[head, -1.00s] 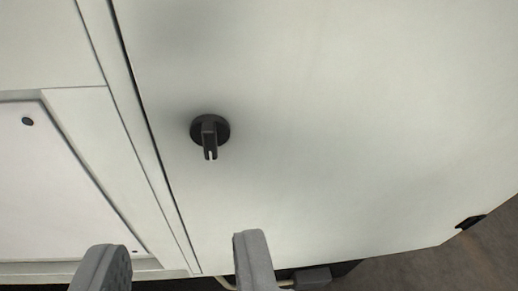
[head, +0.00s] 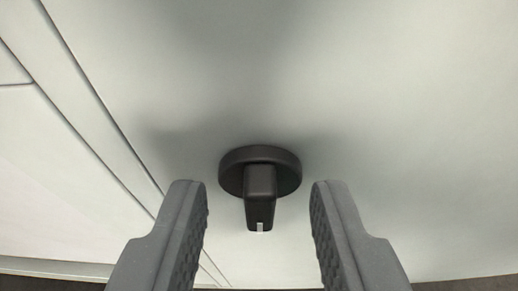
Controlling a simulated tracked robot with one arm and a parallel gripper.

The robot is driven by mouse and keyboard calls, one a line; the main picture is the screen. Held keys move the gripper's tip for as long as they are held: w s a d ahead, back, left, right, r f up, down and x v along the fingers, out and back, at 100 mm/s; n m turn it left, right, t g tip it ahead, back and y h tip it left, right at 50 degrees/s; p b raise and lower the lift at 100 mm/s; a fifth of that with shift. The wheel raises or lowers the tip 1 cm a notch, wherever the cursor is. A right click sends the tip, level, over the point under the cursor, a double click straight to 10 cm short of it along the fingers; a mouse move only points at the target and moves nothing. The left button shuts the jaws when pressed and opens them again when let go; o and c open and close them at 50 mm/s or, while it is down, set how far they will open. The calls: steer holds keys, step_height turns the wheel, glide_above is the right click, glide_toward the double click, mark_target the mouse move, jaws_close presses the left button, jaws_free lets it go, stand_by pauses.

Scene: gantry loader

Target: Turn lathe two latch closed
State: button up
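The latch (head: 260,190) is a black knob on a round base, with a narrow handle and a small white mark at its lower tip. It is mounted on a pale door panel (head: 420,120). The handle points down in the head view. My gripper (head: 260,205) is open, with one grey finger on each side of the latch. Clear gaps show between both fingers and the knob, so neither finger appears to touch it. No part of the latch's front is covered.
A seam (head: 90,105) between panels runs diagonally at the left of the latch. A lower panel edge (head: 60,266) shows at the bottom left. The door surface around the latch is otherwise bare and flat.

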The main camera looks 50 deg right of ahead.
steer(key=shift+w+d+f, duration=0.3)
steer(key=shift+d, duration=0.15)
